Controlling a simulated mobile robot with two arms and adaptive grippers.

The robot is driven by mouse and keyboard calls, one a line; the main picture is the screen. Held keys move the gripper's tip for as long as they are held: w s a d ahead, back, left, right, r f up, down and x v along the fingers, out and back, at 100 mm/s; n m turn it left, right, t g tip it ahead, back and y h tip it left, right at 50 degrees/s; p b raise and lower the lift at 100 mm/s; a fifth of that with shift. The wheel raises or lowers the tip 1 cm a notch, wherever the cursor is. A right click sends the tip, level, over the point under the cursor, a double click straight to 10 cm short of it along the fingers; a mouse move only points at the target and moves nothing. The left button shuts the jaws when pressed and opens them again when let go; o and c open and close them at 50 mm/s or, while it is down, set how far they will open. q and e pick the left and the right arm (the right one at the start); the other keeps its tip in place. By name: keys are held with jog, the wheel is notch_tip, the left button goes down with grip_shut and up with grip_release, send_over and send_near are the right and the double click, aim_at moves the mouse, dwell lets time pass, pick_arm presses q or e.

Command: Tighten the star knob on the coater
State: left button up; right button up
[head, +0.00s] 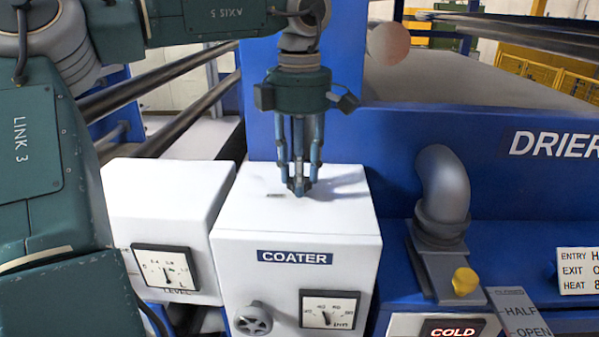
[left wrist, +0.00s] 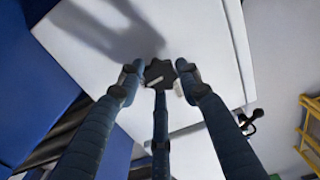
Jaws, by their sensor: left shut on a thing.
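The coater is a white box (head: 340,215) with a blue COATER label on its front. The dark star knob (head: 300,191) sits on its top face, partly hidden by my fingers. In the left wrist view the star knob (left wrist: 158,69) shows dark, with a light pointer line on it. My left gripper (head: 297,180) points straight down from above, its three blue-grey fingers (left wrist: 157,84) closed around the knob. A short dark mark (head: 275,196) lies on the coater top just left of the knob. My right gripper is in neither view.
A white LEVEL box (head: 178,203) stands close on the left. A grey elbow pipe (head: 444,185) with a yellow knob (head: 465,281) stands right, on the blue drier.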

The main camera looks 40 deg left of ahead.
pick_arm(q)
jog(key=shift+r, duration=0.1)
jog(key=o, duration=1.1)
jog(key=shift+o, duration=0.2)
notch_tip(320, 180, up, 12)
